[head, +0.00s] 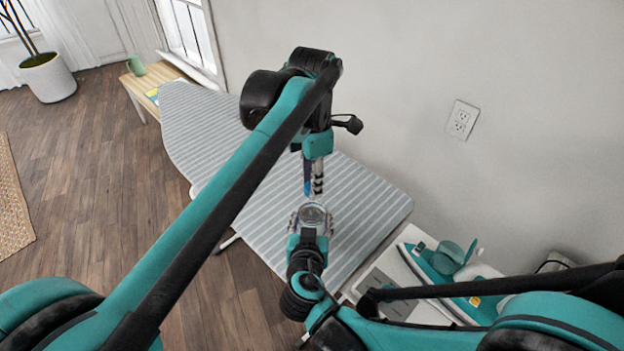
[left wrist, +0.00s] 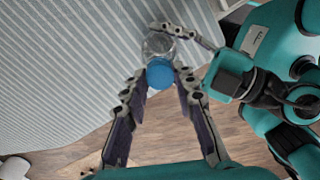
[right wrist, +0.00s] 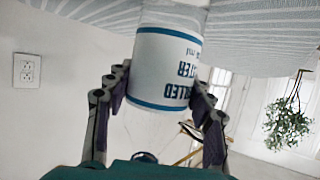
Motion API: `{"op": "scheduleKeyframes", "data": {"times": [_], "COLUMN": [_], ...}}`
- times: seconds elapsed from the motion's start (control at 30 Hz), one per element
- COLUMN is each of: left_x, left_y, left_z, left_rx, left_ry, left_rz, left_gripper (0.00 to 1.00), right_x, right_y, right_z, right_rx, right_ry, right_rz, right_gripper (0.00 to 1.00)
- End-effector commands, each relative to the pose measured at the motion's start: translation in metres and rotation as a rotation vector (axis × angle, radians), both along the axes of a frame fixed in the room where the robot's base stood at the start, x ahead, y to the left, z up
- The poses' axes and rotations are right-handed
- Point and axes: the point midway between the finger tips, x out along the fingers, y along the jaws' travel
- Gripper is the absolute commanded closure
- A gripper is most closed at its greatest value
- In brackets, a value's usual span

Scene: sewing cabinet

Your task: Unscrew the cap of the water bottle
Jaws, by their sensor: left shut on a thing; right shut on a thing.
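The water bottle (right wrist: 165,70) is clear with a white and blue label, printed upside down in the right wrist view. My right gripper (right wrist: 160,102) is shut on its body, one finger on each side. The blue cap (left wrist: 160,74) shows in the left wrist view, with the clear bottle behind it. My left gripper (left wrist: 161,76) has its fingertips on both sides of the cap and is shut on it. In the head view my left gripper (head: 313,188) points down above the bottle (head: 312,214), which my right gripper holds over the ironing board; the cap cannot be made out there.
The striped ironing board (head: 365,205) lies below the bottle. A teal iron (head: 445,268) stands on a white surface at the right. A wooden table (head: 152,78) with a green mug is at the far left. The wall with an outlet (head: 462,119) is behind.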

Motion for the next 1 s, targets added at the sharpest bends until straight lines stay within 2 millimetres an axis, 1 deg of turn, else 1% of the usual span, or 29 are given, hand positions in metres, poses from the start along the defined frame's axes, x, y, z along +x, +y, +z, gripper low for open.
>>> {"op": "scheduleKeyframes", "data": {"times": [0.47,1.0], "left_x": [0.000,0.000], "left_y": [0.000,0.000], "left_z": [0.001,0.018], "left_rx": [0.000,0.000], "left_ry": [0.000,0.000], "left_rz": [-0.001,-0.001], "left_gripper": [1.00,1.00], "right_x": [0.000,0.000], "right_y": [0.000,0.000], "right_z": [0.000,0.000], "right_rx": [0.000,0.000], "right_ry": [0.000,0.000], "right_rz": [0.000,0.000], "right_gripper": [1.00,1.00]}}
